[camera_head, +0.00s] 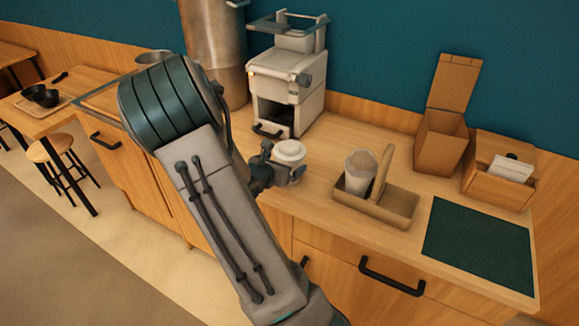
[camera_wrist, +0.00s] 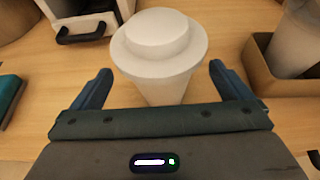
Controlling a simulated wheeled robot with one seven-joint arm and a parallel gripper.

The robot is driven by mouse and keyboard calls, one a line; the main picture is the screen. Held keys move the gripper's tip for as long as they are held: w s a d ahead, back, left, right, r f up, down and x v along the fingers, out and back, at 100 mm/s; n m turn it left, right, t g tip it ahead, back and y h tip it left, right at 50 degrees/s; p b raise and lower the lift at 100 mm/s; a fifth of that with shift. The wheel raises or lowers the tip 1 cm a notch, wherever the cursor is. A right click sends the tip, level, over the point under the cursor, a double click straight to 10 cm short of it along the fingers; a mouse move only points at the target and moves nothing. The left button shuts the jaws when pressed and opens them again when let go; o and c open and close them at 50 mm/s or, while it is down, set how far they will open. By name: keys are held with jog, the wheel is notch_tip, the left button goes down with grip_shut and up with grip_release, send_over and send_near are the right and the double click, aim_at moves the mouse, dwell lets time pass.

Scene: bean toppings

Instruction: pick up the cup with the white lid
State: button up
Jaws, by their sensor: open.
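The cup with the white lid (camera_head: 289,153) stands upright on the wooden counter, in front of the coffee machine. In the wrist view the white-lidded cup (camera_wrist: 160,52) is large and near the middle, between the two fingers. My gripper (camera_wrist: 160,82) is open, with one finger on each side of the cup and gaps visible on both sides. The lower part of the cup is hidden behind the gripper body in the wrist view.
The coffee machine (camera_head: 287,80) stands behind the cup. A wooden tray (camera_head: 393,208) holding another pale cup (camera_head: 360,170) is to the right. Farther right are an open wooden box (camera_head: 440,140), a box with cards (camera_head: 500,180) and a dark green mat (camera_head: 478,245).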

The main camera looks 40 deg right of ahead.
jog(key=shift+x, duration=1.45)
jog(key=c, duration=0.8)
jog(key=shift+c, duration=0.2)
